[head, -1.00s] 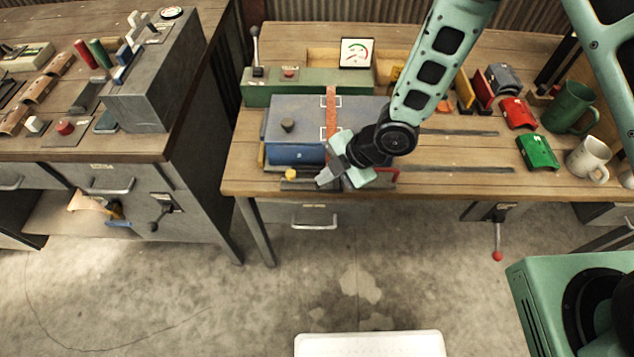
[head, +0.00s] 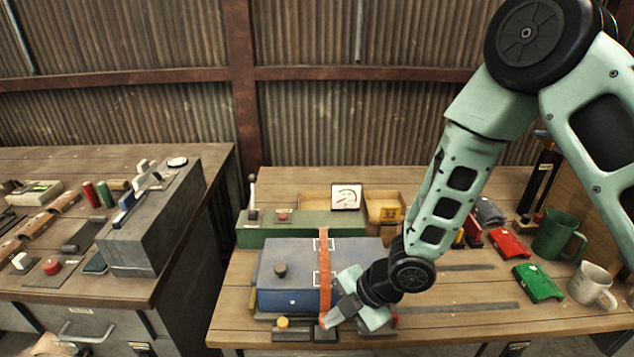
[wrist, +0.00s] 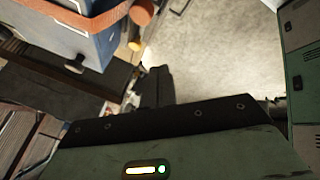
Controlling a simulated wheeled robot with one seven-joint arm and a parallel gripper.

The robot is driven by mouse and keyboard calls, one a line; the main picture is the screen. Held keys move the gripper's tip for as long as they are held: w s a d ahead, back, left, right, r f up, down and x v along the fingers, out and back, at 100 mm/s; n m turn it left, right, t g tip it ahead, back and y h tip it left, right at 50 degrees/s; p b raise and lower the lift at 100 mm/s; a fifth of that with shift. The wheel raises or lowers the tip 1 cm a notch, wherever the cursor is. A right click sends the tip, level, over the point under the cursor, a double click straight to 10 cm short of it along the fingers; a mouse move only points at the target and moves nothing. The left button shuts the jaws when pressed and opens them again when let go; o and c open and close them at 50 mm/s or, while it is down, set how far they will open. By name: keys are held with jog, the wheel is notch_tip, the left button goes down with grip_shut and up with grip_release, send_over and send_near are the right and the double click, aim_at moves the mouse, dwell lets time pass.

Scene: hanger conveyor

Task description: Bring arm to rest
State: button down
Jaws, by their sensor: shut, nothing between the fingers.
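My gripper (head: 333,315) is at the front edge of the right workbench, beside the front right corner of a blue box (head: 285,298) with an orange strap (head: 324,262). It is shut with nothing held, its tip pointing down and left near a small dark base. In the wrist view the gripper's dark body (wrist: 160,115) fills the lower part, and the blue box (wrist: 85,35) with its knob shows at upper left. I cannot tell whether the fingertips touch the base or strap.
A yellow button (head: 283,322) stands left of my gripper. Red (head: 509,243) and green (head: 538,283) covers, a green mug (head: 559,235) and a white mug (head: 592,285) stand at right. Another bench (head: 215,165) is at left.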

jog(key=s+d+r+m+h, duration=0.35)
jog(key=r+m, duration=0.25)
jog(key=r, duration=0.2)
jog(key=s+d+r+m+h, duration=0.2)
jog(key=s+d+r+m, duration=0.15)
jog(key=r+m, duration=0.35)
jog(key=s+d+r+m+g, duration=0.1)
jog(key=s+r+m, duration=0.3)
jog(key=s, duration=0.6)
notch_tip(320, 180, up, 3)
jog(key=shift+s+d+f+m+h, duration=0.2)
jog(key=shift+s+d+m+h, duration=0.15)
jog(key=shift+d+h, duration=0.15)
